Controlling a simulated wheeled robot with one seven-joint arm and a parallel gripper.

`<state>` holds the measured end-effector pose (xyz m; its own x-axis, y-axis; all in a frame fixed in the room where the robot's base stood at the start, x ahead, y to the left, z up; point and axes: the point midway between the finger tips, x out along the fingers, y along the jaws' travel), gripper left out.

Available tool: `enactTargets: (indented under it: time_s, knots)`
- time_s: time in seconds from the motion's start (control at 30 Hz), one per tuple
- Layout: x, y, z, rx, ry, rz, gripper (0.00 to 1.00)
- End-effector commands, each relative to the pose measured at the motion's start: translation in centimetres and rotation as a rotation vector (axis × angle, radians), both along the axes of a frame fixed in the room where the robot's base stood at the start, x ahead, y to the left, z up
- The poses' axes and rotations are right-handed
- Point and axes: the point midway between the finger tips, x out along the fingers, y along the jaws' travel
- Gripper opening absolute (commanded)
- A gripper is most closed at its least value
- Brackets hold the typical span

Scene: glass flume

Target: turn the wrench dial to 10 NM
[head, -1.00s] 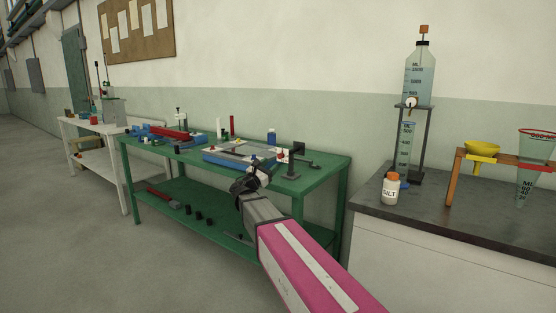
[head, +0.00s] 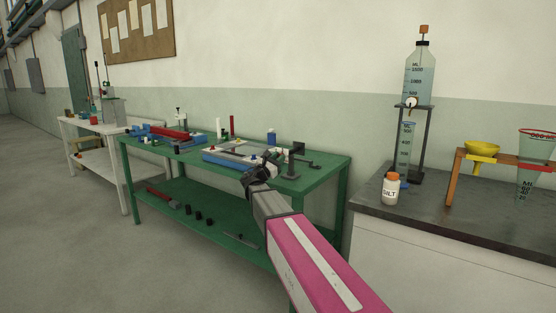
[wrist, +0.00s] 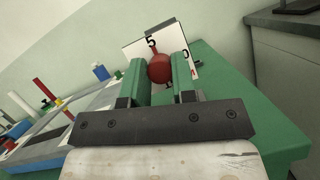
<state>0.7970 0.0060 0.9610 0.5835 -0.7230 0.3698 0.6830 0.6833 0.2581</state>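In the head view the dial's dark plate (head: 297,148) stands at the right end of the green bench, turned away. My gripper (head: 254,175) is in front of the bench, left of the dial. In the wrist view its two green fingers (wrist: 160,75) are apart, with the knob seen between them. The knob looks beyond the fingers; contact is unclear.
The green bench (head: 332,163) holds a blue-edged tray device (head: 225,160) left of the dial, with small coloured parts and a blue bottle (head: 271,138). A dark-topped counter (head: 400,212) stands to the right with a salt jar (head: 391,188).

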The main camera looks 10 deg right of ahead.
Motion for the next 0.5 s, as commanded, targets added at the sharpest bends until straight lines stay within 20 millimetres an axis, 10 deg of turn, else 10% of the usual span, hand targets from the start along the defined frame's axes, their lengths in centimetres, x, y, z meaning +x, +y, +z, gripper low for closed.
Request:
enactTargets:
  time_s: [0.5]
  knots:
    - [0.14,0.07,0.00,0.104,-0.103,-0.001,0.02]
